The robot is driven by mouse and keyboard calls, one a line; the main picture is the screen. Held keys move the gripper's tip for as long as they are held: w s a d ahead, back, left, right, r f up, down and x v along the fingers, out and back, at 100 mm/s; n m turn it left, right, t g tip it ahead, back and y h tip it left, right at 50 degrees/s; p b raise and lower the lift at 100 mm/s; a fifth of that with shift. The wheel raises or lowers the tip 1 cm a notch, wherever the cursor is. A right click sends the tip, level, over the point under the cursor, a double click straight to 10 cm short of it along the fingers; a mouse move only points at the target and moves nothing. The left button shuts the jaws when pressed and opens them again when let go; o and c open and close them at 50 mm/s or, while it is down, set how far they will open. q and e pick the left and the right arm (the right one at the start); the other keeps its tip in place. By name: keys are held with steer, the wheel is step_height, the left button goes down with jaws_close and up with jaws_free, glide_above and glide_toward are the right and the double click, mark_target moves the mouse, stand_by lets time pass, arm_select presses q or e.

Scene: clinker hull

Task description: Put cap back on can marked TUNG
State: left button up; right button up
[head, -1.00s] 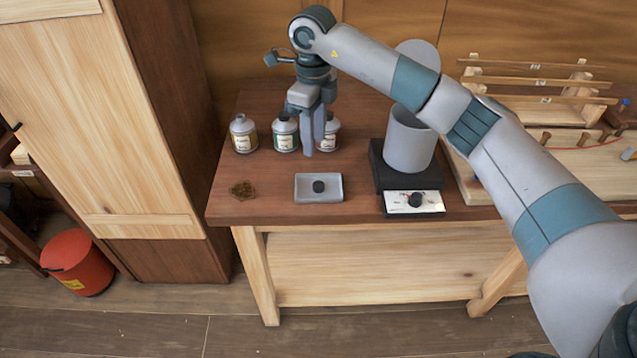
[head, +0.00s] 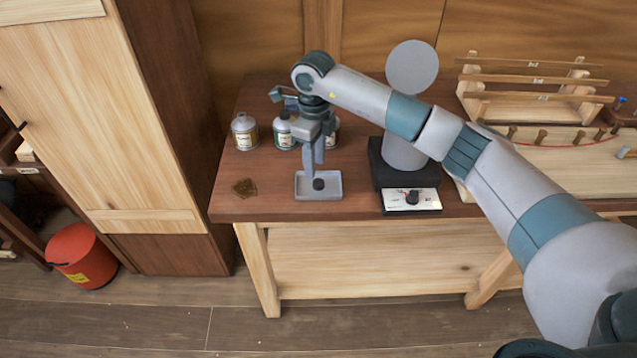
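A small dark cap (head: 319,184) lies in a shallow grey tray (head: 304,193) near the front of the workbench. My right gripper (head: 315,170) points down over the tray, its fingertips just above or beside the cap. Its two fingers look apart, with nothing seen between them. Three small cans stand in a row behind: a left can (head: 244,132) with a yellowish label, a middle can (head: 283,133) with a green label, and a right can (head: 333,134) mostly hidden by my gripper. The label words are too small to read. My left gripper is out of view.
A hot plate (head: 411,200) with a grey pot (head: 404,154) and a round raised lid (head: 412,67) stands right of the tray. A brown clump (head: 244,188) lies to the left. A wooden rack (head: 530,100) stands at right. A red bucket (head: 80,257) is on the floor.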

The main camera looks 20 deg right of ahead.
mark_target(318, 182)
steer(key=shift+s+d+f+p, duration=0.1)
steer(key=shift+s+f+p, duration=0.1)
steer(key=shift+f+p, duration=0.3)
steer(key=f, duration=0.1)
steer(key=f+p, duration=0.2)
steer(key=shift+s+d+f, duration=0.15)
steer(key=shift+s+f, duration=0.15)
steer(key=shift+f, duration=0.25)
steer(key=shift+w, duration=0.1)
steer(key=c, duration=0.8)
